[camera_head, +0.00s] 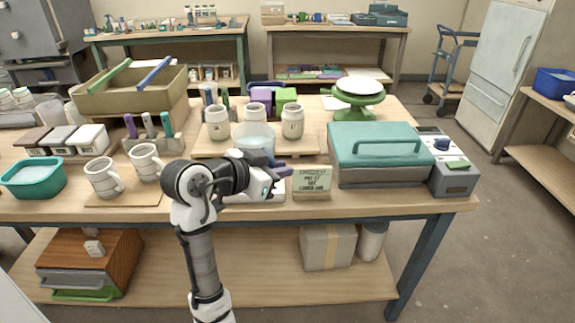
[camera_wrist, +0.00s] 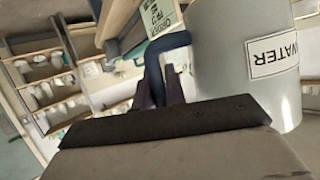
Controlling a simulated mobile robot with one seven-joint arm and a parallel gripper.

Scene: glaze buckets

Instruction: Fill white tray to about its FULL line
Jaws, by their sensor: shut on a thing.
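My gripper (camera_head: 275,172) is shut on the dark blue handle (camera_wrist: 165,55) of a pale grey jug. The jug (camera_head: 254,143) is labelled WATER and looks roughly upright in the head view. It fills the right of the wrist view (camera_wrist: 225,50). A white, shallow, tray-like thing (camera_head: 277,190) lies at the table's front edge under my gripper. My arm covers much of it, so its FULL line and its contents cannot be seen. I cannot tell the water level in the jug.
A lettered sign (camera_head: 312,183) stands just right of my gripper. A teal-lidded box (camera_head: 377,150) is at right. More mugs (camera_head: 103,177) and a teal tub (camera_head: 33,177) are at left.

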